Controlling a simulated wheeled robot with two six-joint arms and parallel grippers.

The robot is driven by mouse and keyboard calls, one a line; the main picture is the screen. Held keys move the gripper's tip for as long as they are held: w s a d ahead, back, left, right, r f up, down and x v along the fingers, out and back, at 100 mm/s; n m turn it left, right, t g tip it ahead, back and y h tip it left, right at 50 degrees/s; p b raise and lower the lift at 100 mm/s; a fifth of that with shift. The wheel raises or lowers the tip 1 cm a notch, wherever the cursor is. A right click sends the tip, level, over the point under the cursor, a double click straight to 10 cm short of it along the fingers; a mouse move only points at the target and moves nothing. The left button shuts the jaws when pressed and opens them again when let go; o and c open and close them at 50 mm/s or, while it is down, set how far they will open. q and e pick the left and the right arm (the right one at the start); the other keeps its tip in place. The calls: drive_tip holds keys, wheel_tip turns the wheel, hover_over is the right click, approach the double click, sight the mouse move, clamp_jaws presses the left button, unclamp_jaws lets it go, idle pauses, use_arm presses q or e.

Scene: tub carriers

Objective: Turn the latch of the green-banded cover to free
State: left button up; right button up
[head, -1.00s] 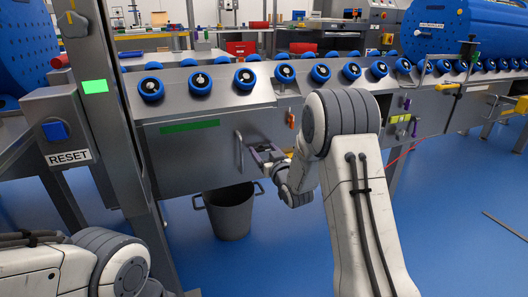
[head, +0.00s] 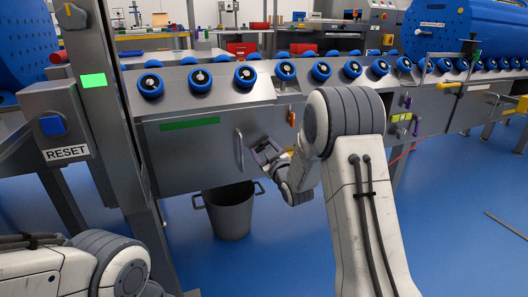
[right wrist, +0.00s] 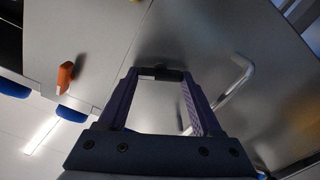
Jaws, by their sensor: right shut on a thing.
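The green-banded cover (head: 180,165) is a grey metal panel with a green band (head: 189,125) along its top and a bar handle (head: 239,150) near its right edge. My right gripper (head: 267,152) is at the panel front, just right of that handle. In the right wrist view its purple fingers close on a small dark latch (right wrist: 160,74) against the grey metal, with the bar handle (right wrist: 236,84) to the right. The fingers hide most of the latch, so its exact angle cannot be told. My left gripper is out of view.
An orange handle (head: 292,118) sits on the panel right of my gripper, also in the right wrist view (right wrist: 65,75). A grey bucket (head: 231,214) stands on the floor below. Blue rollers (head: 245,77) line the top. A RESET box (head: 55,128) is at left.

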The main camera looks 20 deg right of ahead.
drive_tip(key=n+b, duration=0.1)
drive_tip(key=n, duration=0.2)
drive_tip(key=n+b, duration=0.1)
drive_tip(key=n, duration=0.2)
drive_tip(key=shift+a+f+n+b, duration=0.1)
drive_tip(key=shift+f+n+b, duration=0.1)
drive_tip(key=shift+n+b, duration=0.1)
drive_tip(key=n+b, duration=0.2)
drive_tip(key=n, duration=0.2)
drive_tip(key=shift+f, duration=0.1)
drive_tip(key=shift+n+b, duration=0.6)
drive_tip(key=shift+n, duration=0.5)
drive_tip(key=o, duration=1.4)
drive_tip(key=shift+c, duration=0.2)
drive_tip(key=shift+s, duration=0.1)
